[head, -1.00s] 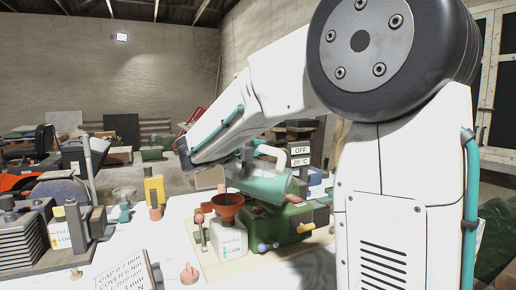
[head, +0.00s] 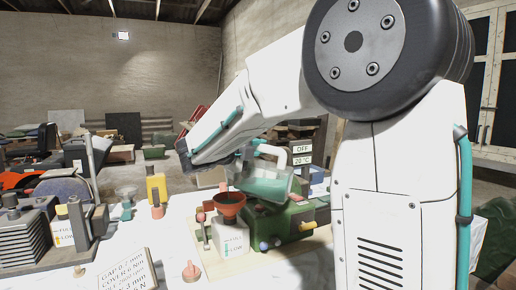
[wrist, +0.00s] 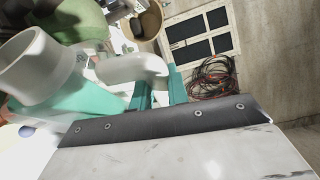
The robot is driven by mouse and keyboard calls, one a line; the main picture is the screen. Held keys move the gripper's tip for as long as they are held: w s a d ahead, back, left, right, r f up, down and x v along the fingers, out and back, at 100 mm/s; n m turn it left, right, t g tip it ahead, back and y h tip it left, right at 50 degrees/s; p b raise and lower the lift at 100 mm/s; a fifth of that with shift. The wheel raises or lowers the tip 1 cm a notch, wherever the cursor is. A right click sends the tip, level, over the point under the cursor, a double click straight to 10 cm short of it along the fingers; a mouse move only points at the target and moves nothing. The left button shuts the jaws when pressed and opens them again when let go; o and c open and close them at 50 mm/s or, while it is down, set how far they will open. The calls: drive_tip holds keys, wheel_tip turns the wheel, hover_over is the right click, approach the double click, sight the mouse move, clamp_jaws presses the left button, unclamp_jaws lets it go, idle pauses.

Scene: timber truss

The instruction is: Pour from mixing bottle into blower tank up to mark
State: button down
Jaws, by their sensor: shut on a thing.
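The mixing bottle (head: 268,187) is see-through with teal liquid inside. It is tilted, its mouth end toward the funnel. In the wrist view its wide white neck (wrist: 35,65), teal body (wrist: 85,108) and white handle (wrist: 135,68) show. My gripper (wrist: 160,88) has its teal fingers shut on the handle. The blower tank (head: 232,240) is a white box with FULL and LOW marks, below and left of the bottle. A red-brown funnel (head: 229,205) stands in its top. No pouring stream is clear, and the tank's level is too small to read.
A green machine (head: 285,222) stands beside the tank on a wooden board (head: 212,266). A sign (head: 122,272), a yellow bottle (head: 156,186) and a grey finned block (head: 25,240) are to the left. A display reading OFF and 20 °C (head: 301,154) stands behind.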

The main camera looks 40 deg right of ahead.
sight(266, 163)
drive_tip(key=shift+w+a+f, duration=0.1)
idle(0.5)
